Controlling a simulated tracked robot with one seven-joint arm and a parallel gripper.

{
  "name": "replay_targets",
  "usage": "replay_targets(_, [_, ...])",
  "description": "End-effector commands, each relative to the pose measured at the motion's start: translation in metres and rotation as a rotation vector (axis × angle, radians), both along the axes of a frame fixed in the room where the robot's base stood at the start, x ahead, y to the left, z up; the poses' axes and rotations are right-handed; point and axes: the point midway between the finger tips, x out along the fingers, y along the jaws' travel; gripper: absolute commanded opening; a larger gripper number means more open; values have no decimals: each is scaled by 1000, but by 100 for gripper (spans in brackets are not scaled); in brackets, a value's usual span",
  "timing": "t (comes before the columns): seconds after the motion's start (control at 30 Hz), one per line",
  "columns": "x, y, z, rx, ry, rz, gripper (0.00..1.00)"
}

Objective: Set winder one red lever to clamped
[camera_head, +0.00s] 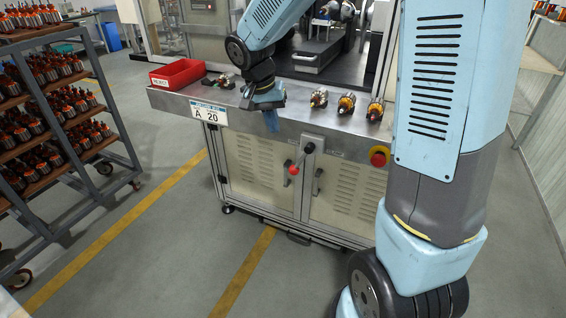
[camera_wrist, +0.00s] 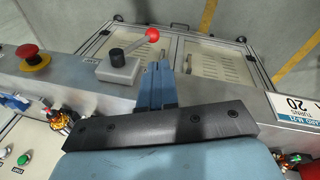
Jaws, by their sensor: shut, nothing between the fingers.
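The red lever has a red ball knob (camera_head: 293,170) on a short metal rod, turning on a black hub (camera_head: 309,147) at the front of the winder bench. In the head view the rod slopes down and left from the hub. In the wrist view the knob (camera_wrist: 152,35) lies up and right of the hub (camera_wrist: 117,55), which sits on a grey block (camera_wrist: 118,72). My gripper (camera_head: 271,122) is shut and empty, pointing down near the bench's front edge, left of the lever. In the wrist view its fingertips (camera_wrist: 159,75) appear beside the block, apart from the knob.
A red bin (camera_head: 180,74) and several armatures (camera_head: 346,103) stand on the bench top. A red emergency button (camera_head: 379,157) is right of the lever. The "A 20" sign (camera_head: 209,113) hangs left. A loaded rack (camera_head: 62,125) stands far left. Floor in front is clear.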

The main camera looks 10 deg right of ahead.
Motion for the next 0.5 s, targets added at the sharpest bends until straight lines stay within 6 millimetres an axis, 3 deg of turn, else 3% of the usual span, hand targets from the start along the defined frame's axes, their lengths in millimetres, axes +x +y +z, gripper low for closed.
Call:
replay_targets(0.23, [18, 21, -31, -6, 31, -40, 0])
replay_targets(0.5, [24, 29, -41, -8, 38, -57, 0])
